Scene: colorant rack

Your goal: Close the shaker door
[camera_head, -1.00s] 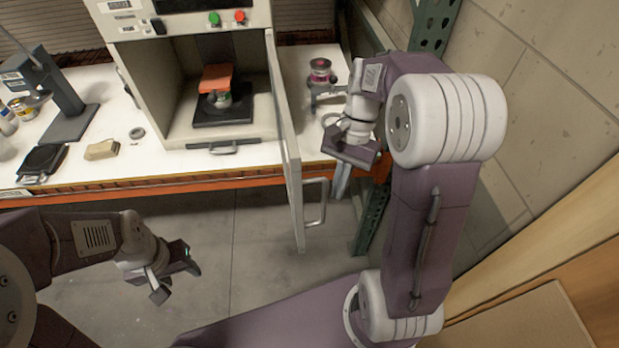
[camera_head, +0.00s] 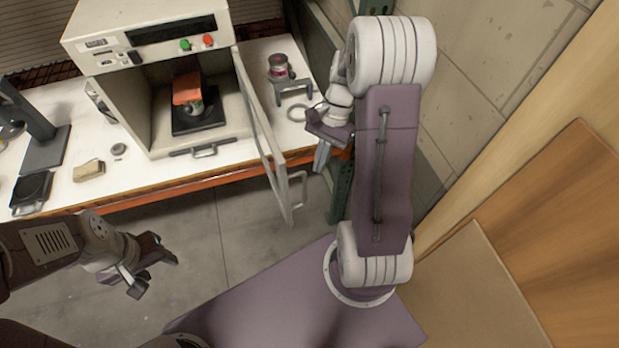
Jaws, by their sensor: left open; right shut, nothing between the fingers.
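The shaker (camera_head: 160,45) is a pale box on the table, with a display and a green and a red button on top. Its door (camera_head: 266,140) is hinged on the right side and stands wide open toward me, with a handle (camera_head: 299,190) near its free edge. Inside are a black plate and a can under an orange clamp (camera_head: 187,88). My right gripper (camera_head: 322,158) is shut and empty, to the right of the door and apart from it. My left gripper (camera_head: 152,272) is open and empty, low at the left in front of the table.
The white table (camera_head: 75,185) has an orange front edge. A small can (camera_head: 279,67) and a grey stand (camera_head: 294,88) are right of the shaker. A black scale (camera_head: 31,190) and a tan block (camera_head: 89,170) lie left. A green post and a wall bound the right side.

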